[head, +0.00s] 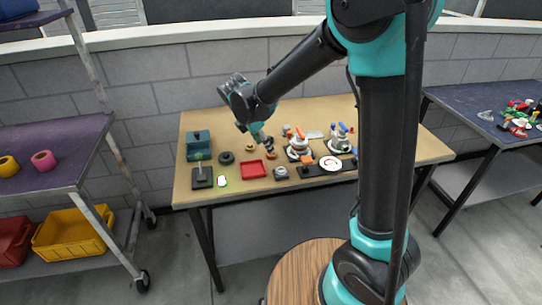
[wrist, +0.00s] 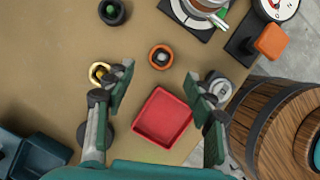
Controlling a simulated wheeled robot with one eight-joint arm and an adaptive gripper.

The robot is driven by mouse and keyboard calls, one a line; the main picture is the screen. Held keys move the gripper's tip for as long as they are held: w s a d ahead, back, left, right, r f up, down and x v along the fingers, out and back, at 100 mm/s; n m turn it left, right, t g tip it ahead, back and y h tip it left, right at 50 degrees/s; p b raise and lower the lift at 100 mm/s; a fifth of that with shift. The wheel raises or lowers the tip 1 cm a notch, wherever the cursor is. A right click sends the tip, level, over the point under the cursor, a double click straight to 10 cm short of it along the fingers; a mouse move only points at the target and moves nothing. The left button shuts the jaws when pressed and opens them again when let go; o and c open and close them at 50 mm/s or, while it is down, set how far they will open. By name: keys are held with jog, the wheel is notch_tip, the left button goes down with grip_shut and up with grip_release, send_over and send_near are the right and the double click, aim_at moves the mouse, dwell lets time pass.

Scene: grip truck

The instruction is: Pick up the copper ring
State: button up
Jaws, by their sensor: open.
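The copper ring (wrist: 161,46) lies on the tan table in the wrist view, around a small grey piece. It sits just beyond the red tray (wrist: 163,118), apart from it, and ahead of the gap between my fingertips. In the head view a small copper-coloured thing (head: 271,155) just right of the red tray (head: 253,169) appears to be the same ring. My gripper (wrist: 158,81) is open and empty, with its fingers spread to either side of the tray. In the head view my gripper (head: 257,134) is above the table's back half.
A brass ring (wrist: 93,75) lies close to my left finger, and a black ring (wrist: 102,12) lies farther up. A grey round part (wrist: 220,91) is by the right finger. A teal box (head: 198,147) stands at the table's left end. The upper-left table area is clear in the wrist view.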

aim_at(269, 158)
jog(key=x, duration=0.5)
jog(key=shift+w+d+r, duration=0.1)
jog(key=shift+d, duration=0.1)
jog(key=shift+c, duration=0.4)
jog(key=c, duration=1.2)
jog(key=shift+o, duration=0.2)
jog(key=shift+r, duration=0.1)
